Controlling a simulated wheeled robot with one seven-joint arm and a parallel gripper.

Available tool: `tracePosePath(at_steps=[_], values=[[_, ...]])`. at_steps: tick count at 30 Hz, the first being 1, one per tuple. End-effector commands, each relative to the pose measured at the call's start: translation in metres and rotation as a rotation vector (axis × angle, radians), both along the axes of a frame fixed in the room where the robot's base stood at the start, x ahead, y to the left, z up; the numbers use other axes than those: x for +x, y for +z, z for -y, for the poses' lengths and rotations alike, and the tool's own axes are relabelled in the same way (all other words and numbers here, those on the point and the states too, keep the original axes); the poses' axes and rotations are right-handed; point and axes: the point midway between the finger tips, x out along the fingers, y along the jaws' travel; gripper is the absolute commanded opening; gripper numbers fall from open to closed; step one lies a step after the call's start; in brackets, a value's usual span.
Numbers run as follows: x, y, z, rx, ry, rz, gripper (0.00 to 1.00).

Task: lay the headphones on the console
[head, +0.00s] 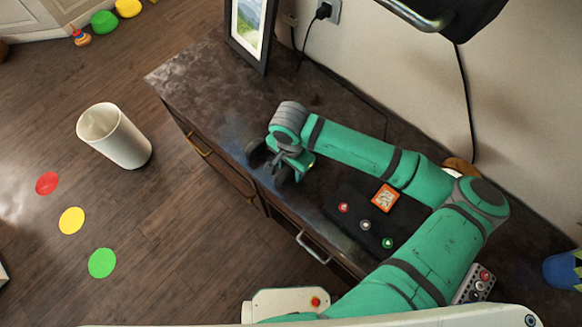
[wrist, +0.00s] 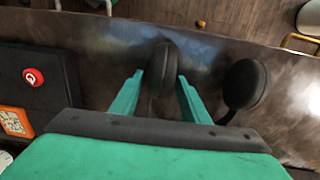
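The black headphones (head: 257,153) rest on the dark console top (head: 200,78), close to its front edge. In the wrist view, one ear cup (wrist: 247,84) lies to the right of my fingers. The other ear cup stands between and just past the fingertips. My gripper (wrist: 159,79) is open, with a gap visible on both sides of that cup. In the head view, my gripper (head: 278,163) is low over the headphones and hides part of them. The headband is mostly hidden.
A black panel with buttons (head: 365,225) and an orange tile (head: 385,198) lie to the right on the console. A picture frame (head: 250,32) stands at the back left. The console top left of the headphones is clear. A white bin (head: 125,142) stands on the floor.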

Motion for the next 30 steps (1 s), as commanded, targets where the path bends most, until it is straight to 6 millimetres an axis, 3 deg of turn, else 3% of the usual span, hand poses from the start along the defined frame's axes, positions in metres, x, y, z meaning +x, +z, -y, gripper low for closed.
tracePosePath(at_steps=[10,14,30], values=[[0.000,0.002,-0.002,-0.001,0.005,0.001,0.44],[0.000,0.012,-0.002,0.001,0.004,0.001,0.44],[0.000,0.108,0.003,0.000,-0.006,0.001,0.44]])
